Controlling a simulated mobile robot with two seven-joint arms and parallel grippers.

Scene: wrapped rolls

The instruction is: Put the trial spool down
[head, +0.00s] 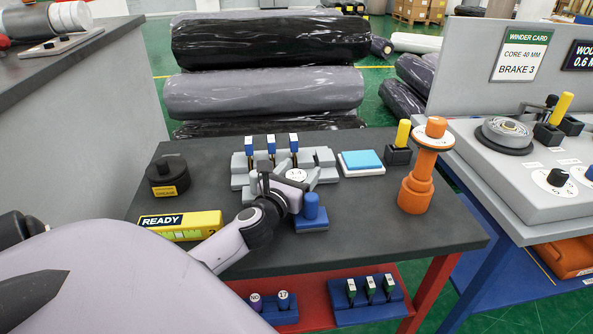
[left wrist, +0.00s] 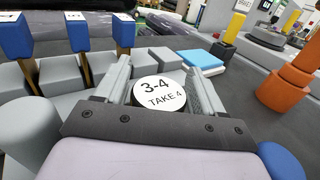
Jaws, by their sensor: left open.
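My left gripper (head: 284,177) is open over the front of the grey stepped rack on the dark table. A small round piece with a white top (head: 296,175) shows between its fingers. In the left wrist view the white top (left wrist: 158,91) reads "3-4 TAKE 4", with the gripper's fingers (left wrist: 157,70) on both sides of it. I cannot tell if they touch it, or whether it is the trial spool; its underside is hidden. A grey spool (head: 506,132) lies flat on the winder at right. My right gripper is not in view.
The grey rack (head: 326,160) holds several blue-topped tools. Close by are a blue-handled block (head: 311,212), a blue pad (head: 362,161), an orange stand (head: 416,185), a black weight (head: 168,176) and a yellow READY box (head: 180,222). Bare table lies at front right.

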